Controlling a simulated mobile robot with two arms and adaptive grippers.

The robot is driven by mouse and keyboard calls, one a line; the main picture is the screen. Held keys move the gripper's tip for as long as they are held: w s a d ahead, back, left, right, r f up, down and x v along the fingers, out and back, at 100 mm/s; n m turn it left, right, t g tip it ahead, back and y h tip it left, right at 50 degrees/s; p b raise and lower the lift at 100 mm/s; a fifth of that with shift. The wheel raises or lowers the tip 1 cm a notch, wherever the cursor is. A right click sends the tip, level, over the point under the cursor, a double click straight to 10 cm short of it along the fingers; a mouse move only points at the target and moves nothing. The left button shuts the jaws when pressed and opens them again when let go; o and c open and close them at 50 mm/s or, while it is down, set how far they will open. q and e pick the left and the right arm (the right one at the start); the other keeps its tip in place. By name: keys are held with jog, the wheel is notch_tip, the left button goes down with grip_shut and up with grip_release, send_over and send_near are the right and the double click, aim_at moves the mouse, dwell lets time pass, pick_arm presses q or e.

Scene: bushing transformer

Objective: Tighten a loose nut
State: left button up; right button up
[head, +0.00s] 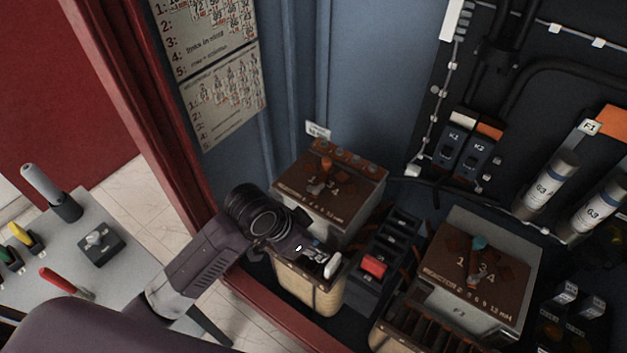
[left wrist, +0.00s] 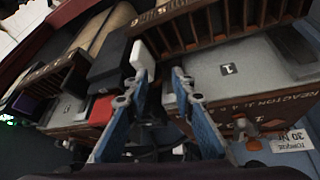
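My left gripper (head: 312,250) is over the front of the left brown-topped transformer box (head: 335,215), close to a small white block (head: 332,265). In the left wrist view its two blue fingers (left wrist: 158,80) are spread apart with nothing gripped between them. The white block (left wrist: 141,56) lies just beyond the left fingertip there; I cannot tell whether they touch. The left box has an orange knob (head: 326,163) on its numbered top. The right reactor box (head: 478,270) has a teal knob (head: 479,242). I cannot make out a loose nut. My right gripper is not in view.
A red block (head: 374,265) sits on dark terminal blocks between the boxes. Breakers (head: 458,150) and grey cylinders (head: 548,180) line the back panel. The red cabinet frame (head: 180,150) stands left.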

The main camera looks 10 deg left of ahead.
aim_at(315, 185)
pick_arm(q)
jog(key=w+r, duration=0.1)
jog(key=w, duration=0.1)
jog(key=w+a+r+m, duration=0.1)
jog(key=w+r, duration=0.1)
jog(key=w+r+m, duration=0.1)
jog(key=w, duration=0.2)
jog(key=shift+a+r+g, duration=0.25)
jog(key=shift+r+g, duration=0.05)
jog(key=w+a+r, duration=0.5)
jog(key=w+r, duration=0.1)
jog(key=r, duration=0.1)
jog(key=shift+m+y, duration=0.3)
jog(key=shift+m, duration=0.1)
jog(key=p+x, duration=0.1)
jog(key=x, duration=0.6)
jog(key=shift+d+f+p, duration=0.2)
jog(key=shift+f+p, duration=0.05)
jog(key=shift+p, duration=0.05)
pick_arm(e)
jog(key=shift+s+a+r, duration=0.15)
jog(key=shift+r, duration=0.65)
pick_arm(q)
jog(key=shift+c, duration=0.4)
grip_shut()
